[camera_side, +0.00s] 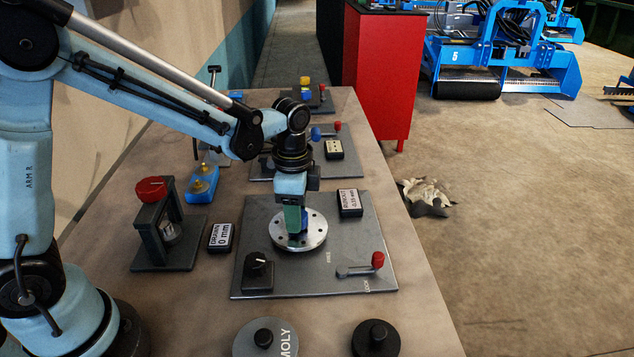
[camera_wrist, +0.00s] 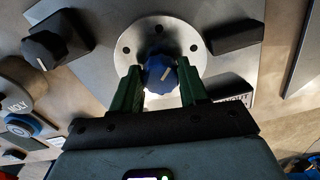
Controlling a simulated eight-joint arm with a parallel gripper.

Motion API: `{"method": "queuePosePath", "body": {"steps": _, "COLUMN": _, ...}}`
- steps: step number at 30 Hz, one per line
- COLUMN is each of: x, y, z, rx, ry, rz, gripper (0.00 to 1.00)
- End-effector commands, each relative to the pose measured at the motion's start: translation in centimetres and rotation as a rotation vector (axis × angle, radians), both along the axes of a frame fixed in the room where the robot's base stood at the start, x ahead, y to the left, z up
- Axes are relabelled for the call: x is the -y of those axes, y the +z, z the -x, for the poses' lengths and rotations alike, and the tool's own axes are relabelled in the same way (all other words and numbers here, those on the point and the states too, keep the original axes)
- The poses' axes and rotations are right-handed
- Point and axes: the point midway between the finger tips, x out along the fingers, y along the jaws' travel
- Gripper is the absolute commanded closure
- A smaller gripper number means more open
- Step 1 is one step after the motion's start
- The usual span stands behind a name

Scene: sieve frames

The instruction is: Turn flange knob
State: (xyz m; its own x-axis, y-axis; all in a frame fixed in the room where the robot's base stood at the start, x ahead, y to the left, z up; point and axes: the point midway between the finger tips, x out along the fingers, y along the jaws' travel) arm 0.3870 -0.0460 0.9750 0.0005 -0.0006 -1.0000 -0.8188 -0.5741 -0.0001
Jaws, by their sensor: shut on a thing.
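The flange (camera_side: 314,236) is a round silver disc with bolt holes on a grey plate (camera_side: 262,213) in the side view. A blue knob (camera_side: 305,220) stands at its centre, partly hidden behind my gripper (camera_side: 292,222). In the wrist view the flange (camera_wrist: 190,35) surrounds the blue knob (camera_wrist: 160,72), which has a pale pointer line. The green fingers of my gripper (camera_wrist: 160,90) stand on either side of the knob and are shut on it. My gripper points straight down from above.
The plate also carries a black knob (camera_side: 258,268), a red-tipped lever (camera_side: 377,261) and a small display (camera_side: 349,202). A red-topped stand (camera_side: 151,189) and another display (camera_side: 221,237) are left. A second plate (camera_side: 350,168) is behind.

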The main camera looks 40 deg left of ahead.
Motion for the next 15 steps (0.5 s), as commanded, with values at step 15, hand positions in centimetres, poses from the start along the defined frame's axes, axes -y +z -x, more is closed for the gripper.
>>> {"method": "queuePosePath", "body": {"steps": 15, "x": -0.09, "y": -0.04, "z": 0.01, "rx": -0.003, "ry": -0.193, "rz": -0.001, "gripper": 0.87}}
